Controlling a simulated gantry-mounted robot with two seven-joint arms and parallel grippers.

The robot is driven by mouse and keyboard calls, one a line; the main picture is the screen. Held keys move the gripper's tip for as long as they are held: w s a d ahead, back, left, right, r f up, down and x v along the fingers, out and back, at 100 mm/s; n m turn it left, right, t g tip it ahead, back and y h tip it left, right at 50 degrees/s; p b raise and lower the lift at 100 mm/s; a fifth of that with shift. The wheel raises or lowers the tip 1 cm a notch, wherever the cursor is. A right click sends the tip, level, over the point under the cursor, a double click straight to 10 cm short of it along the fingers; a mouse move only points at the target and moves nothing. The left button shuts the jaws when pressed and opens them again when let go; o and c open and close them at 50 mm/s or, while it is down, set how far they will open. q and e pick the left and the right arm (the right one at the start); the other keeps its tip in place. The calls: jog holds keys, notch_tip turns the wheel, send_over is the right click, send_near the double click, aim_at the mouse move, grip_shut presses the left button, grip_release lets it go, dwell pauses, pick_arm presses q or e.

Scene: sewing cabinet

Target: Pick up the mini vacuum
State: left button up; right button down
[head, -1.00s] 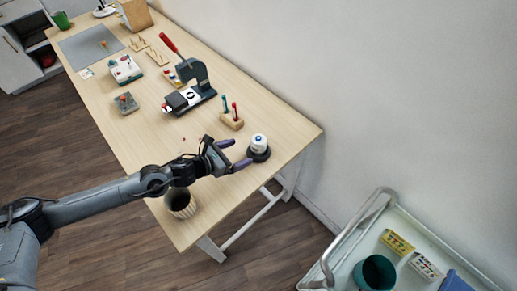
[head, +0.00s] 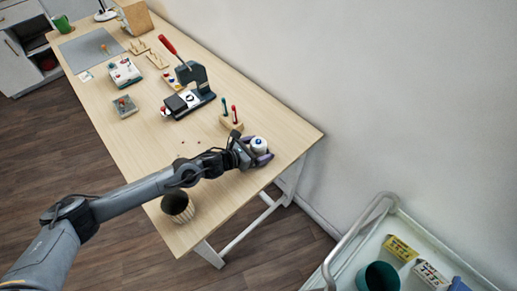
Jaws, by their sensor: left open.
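The mini vacuum (head: 259,144), a small white, round-topped device with a blue mark and a dark base, stands upright near the right end of the wooden table. My left gripper (head: 259,154) is at it, with its purple fingers open around its lower part. The near finger shows in front of the base; the far finger is mostly hidden, so contact cannot be told. My right gripper is not in view.
A wooden block with red- and teal-handled tools (head: 231,122) stands just behind the gripper. A dark-mouthed striped cup (head: 178,206) is near the front edge. A press (head: 190,95) stands farther back. A white cart (head: 350,250) is at lower right.

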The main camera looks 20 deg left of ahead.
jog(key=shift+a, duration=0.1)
pick_arm(q)
jog(key=shift+c, duration=0.9)
jog(key=c, duration=1.1)
jog(key=shift+r, duration=0.1)
